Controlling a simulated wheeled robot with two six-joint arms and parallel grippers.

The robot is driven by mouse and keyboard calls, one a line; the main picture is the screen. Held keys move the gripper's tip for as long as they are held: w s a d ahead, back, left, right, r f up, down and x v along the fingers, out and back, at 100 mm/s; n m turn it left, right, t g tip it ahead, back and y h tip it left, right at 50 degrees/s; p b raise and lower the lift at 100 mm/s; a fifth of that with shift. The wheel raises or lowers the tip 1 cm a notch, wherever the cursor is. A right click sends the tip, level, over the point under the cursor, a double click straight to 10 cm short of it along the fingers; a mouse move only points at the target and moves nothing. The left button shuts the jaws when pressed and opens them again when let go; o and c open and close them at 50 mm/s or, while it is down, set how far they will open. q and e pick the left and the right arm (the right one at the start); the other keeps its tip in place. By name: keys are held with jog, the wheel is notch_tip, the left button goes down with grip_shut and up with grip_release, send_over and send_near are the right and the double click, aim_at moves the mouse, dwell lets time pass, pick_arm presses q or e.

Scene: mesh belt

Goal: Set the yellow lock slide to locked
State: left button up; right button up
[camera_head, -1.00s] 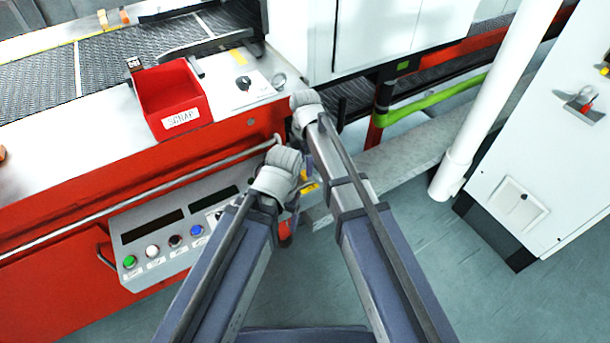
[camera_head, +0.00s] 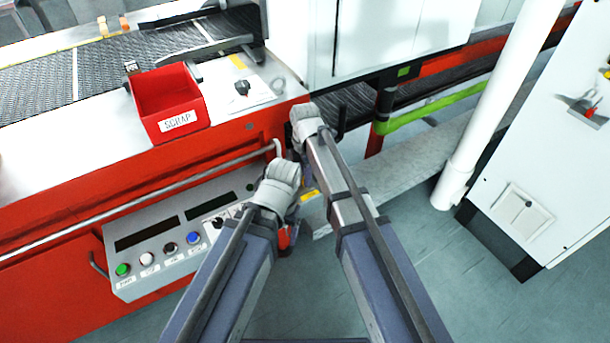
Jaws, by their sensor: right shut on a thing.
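A small yellow piece (camera_head: 309,196) shows between my two arms, low by the right end of the red machine. It is partly covered, and I cannot tell its position along any track. My right gripper (camera_head: 297,153) is beyond its pale wrist, at the machine's right corner. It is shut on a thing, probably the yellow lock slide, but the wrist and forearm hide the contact. My left arm's pale wrist (camera_head: 277,185) is lower, in front of the machine's right end beside the control panel. Its jaws are hidden behind the wrist.
A red SCRAP bin (camera_head: 172,100) and a black knob (camera_head: 242,88) are on the machine top. A grey control panel (camera_head: 170,240) with several buttons sits lower left. A silver rail (camera_head: 190,175) crosses the red front. A white pipe (camera_head: 485,115) and white cabinet (camera_head: 545,165) stand right.

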grip_shut()
dwell(0.8)
jog(key=s+a, duration=0.2)
jog(key=a, duration=0.1)
jog(key=shift+a, duration=0.15)
jog(key=o, duration=0.8)
grip_release()
jog(key=shift+c, duration=0.2)
jog(key=shift+r, duration=0.1)
notch_tip(320, 180, up, 8)
jog(key=p, duration=0.7)
jog(key=shift+p, duration=0.4)
jog(key=shift+f, duration=0.2)
